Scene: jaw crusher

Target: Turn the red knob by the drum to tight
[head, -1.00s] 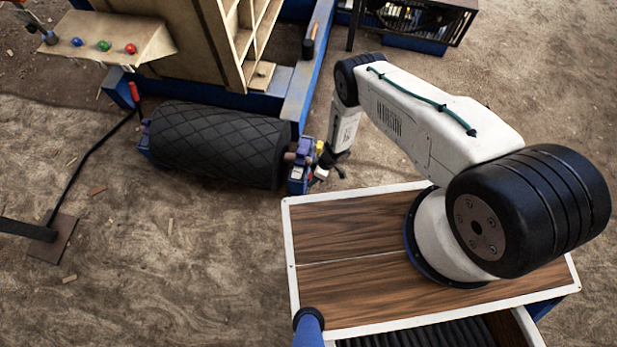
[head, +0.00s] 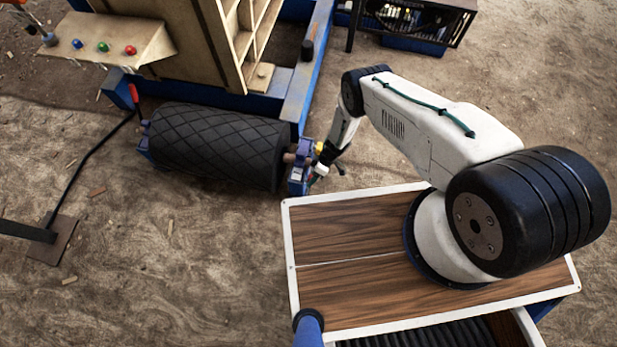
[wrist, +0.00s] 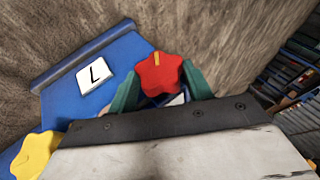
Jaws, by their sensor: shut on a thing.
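The red knob (wrist: 163,75) shows in the wrist view, lobed, with a yellow mark at its upper edge. My gripper (wrist: 160,80) is shut on it, one green finger at each side. The knob sits by a blue housing with a white label (wrist: 94,75) marked "L". In the head view my gripper (head: 328,160) is at the right end of the black drum (head: 215,145), by a blue bracket (head: 298,177). I cannot make out the red knob there.
A yellow knob (wrist: 36,153) is at the lower left of the wrist view. A control panel (head: 110,42) with blue, green and red buttons stands at the upper left. A red-tipped lever (head: 134,93) is left of the drum. Sandy ground below the drum is mostly clear.

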